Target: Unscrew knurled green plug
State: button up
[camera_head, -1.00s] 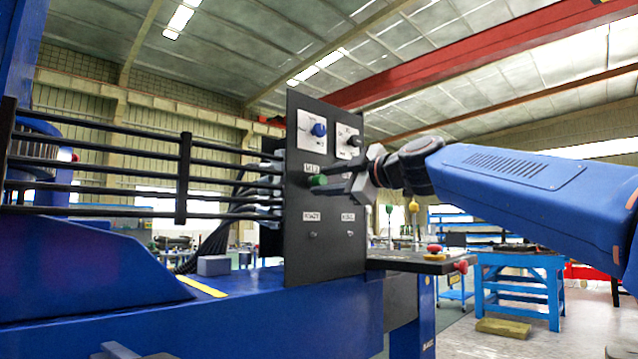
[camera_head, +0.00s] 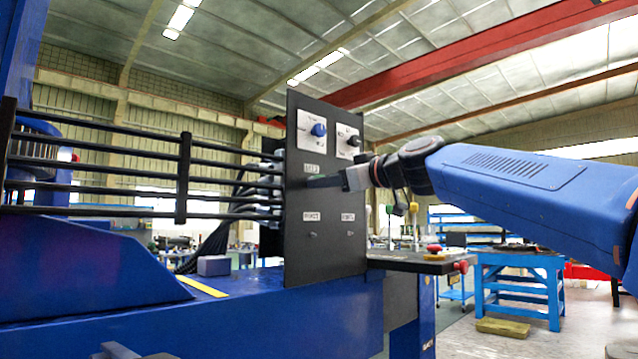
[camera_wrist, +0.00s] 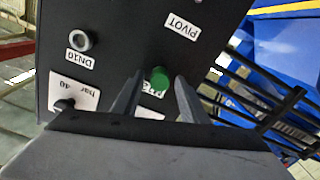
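The green plug (camera_wrist: 158,79) sits on the dark upright panel (camera_head: 325,260) and shows between my two fingertips in the wrist view. My gripper (camera_wrist: 158,85) is open, with one finger on each side of the plug and a visible gap on both sides. In the head view my gripper (camera_head: 318,182) reaches the panel from the right, just below the upper label. There the plug is hidden behind my fingers. The knurling is too small to make out.
A blue knob (camera_head: 319,130) and a black knob (camera_head: 354,141) sit above on the panel. A round fitting (camera_wrist: 82,40) is near the DN10 label. Black rails (camera_head: 100,165) run left of the panel. A red button (camera_head: 434,248) stands on the side shelf.

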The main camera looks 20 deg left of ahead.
jog(key=m, duration=1.5)
jog(key=shift+m, duration=0.3)
dwell(0.4)
grip_shut()
dwell(0.4)
jog(key=shift+d+n, duration=0.1)
jog(key=shift+n, duration=2.5)
